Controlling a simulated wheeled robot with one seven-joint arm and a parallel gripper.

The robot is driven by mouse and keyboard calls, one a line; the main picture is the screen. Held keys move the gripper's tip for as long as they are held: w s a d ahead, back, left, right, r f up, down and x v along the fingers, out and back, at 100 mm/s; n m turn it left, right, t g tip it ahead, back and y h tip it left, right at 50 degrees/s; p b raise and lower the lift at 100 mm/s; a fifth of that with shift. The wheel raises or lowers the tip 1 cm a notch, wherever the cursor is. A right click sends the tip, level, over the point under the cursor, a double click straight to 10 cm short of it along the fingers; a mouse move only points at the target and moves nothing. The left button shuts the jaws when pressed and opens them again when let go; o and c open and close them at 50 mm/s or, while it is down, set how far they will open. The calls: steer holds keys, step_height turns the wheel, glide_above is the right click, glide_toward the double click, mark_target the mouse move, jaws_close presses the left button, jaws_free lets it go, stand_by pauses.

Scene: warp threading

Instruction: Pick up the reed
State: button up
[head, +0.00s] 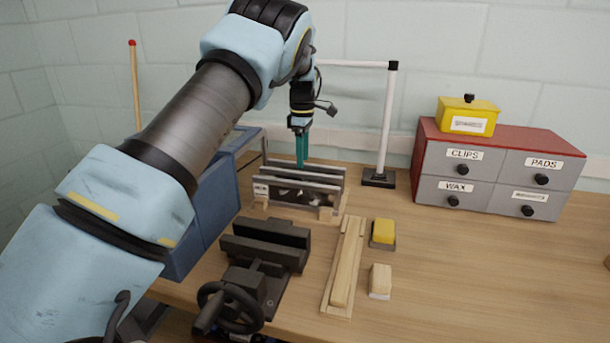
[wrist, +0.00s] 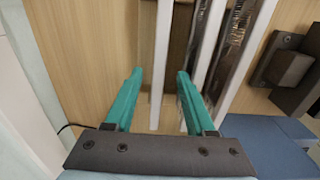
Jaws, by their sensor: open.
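A rack (head: 265,205) with a wooden base and small label stands on the bench and carries long, thin grey rails (head: 300,185). A dark, comb-like metal strip (wrist: 235,40) shows beside pale bars in the wrist view; it looks like the reed, but I cannot be sure. My gripper (head: 301,165) points down at the back of the rack. In the wrist view its teal fingers (wrist: 160,73) are open, with one pale bar (wrist: 160,50) running between them in the picture. The comb-like strip lies right of the right finger. I cannot tell whether the fingers touch anything.
A black vise (head: 265,250) stands in front of the rack. A blue bin (head: 210,205) is left, a white post (head: 388,120) behind right. A wooden tray (head: 333,300), yellow-topped block (head: 383,232) and pale block (head: 380,281) lie right. Drawers (head: 480,165) stand far right.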

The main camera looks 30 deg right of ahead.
mark_target(305, 164)
steer(key=f, duration=0.1)
steer(key=f+p, duration=0.1)
steer(key=f, duration=0.1)
steer(key=f+p, duration=0.1)
steer(key=f, duration=0.1)
steer(key=shift+s+d, duration=0.2)
steer(key=shift+d, duration=0.15)
steer(key=shift+c, duration=0.2)
jaws_close()
steer(key=shift+r, duration=0.1)
stand_by(0.7)
